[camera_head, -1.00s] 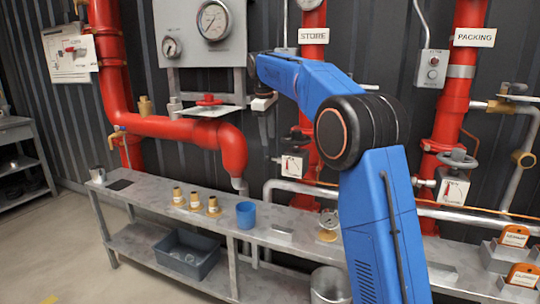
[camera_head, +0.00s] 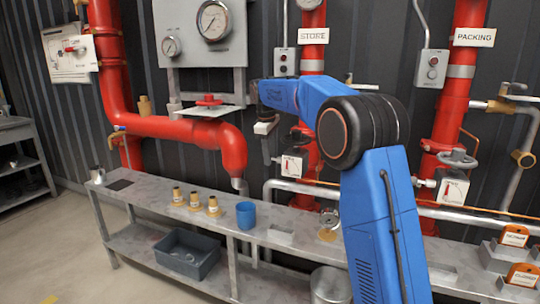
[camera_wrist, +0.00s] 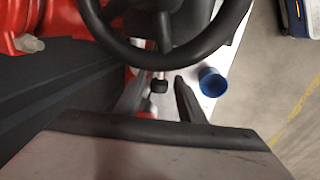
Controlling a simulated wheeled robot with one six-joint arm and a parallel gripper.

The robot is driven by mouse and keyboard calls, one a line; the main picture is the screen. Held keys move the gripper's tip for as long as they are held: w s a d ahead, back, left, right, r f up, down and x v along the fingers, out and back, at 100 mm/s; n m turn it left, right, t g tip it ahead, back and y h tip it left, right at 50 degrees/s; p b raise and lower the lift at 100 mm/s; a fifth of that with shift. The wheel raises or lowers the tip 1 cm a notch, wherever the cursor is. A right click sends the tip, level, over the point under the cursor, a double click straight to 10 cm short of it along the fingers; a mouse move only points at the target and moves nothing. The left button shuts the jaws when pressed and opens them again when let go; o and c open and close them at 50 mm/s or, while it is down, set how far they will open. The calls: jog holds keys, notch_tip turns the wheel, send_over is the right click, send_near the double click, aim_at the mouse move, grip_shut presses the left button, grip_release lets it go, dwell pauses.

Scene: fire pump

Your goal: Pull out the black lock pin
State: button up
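In the head view my gripper (camera_head: 265,127) is by the pipes under the STORE label, left of the red pipe (camera_head: 313,85). The pin cannot be made out there.
A grey bench (camera_head: 150,190) runs below, holding brass fittings (camera_head: 195,200) and a blue cup (camera_head: 246,215), which also shows in the wrist view (camera_wrist: 212,82). A gauge panel (camera_head: 200,45) hangs left of my arm. A valve with a pointer plate (camera_head: 292,165) sits below my gripper.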

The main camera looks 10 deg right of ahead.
grip_shut()
jog(key=w+a, duration=0.2)
jog(key=shift+a, duration=0.35)
jog(key=shift+o, duration=1.6)
grip_release()
jog(key=shift+a, duration=0.1)
